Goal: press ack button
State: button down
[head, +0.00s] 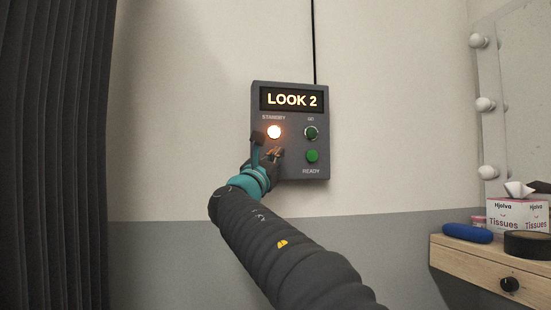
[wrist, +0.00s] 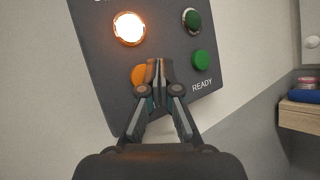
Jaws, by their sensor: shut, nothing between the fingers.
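A grey wall panel (head: 292,172) carries a lit display reading "LOOK 2". An orange button (wrist: 138,74) sits at the panel's lower left, below the glowing STANDBY lamp (head: 274,132). My gripper covers part of it and hides any label beneath it, so I cannot read "ACK". My gripper (wrist: 157,66) is shut and empty, its fingertips at the panel face, over the orange button's right edge in the wrist view. In the head view my gripper (head: 274,154) also covers most of that button. I cannot tell whether the tips touch it.
A green button (head: 312,156) marked READY is right of my fingertips, with a dark green ringed lamp (head: 311,133) above it. A dark curtain (head: 55,150) hangs at the left. A wooden shelf (head: 490,268) with a tissue box (head: 517,215) stands at the right.

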jog(key=shift+s+d+b, duration=0.2)
jog(key=shift+s+b, duration=0.15)
jog(key=shift+s, duration=0.35)
jog(key=shift+s+d+b, duration=0.2)
jog(key=shift+s+b, duration=0.15)
jog(key=shift+s, duration=0.35)
jog(key=shift+s+d+b, duration=0.2)
jog(key=shift+s+b, duration=0.15)
jog(key=shift+s, duration=0.35)
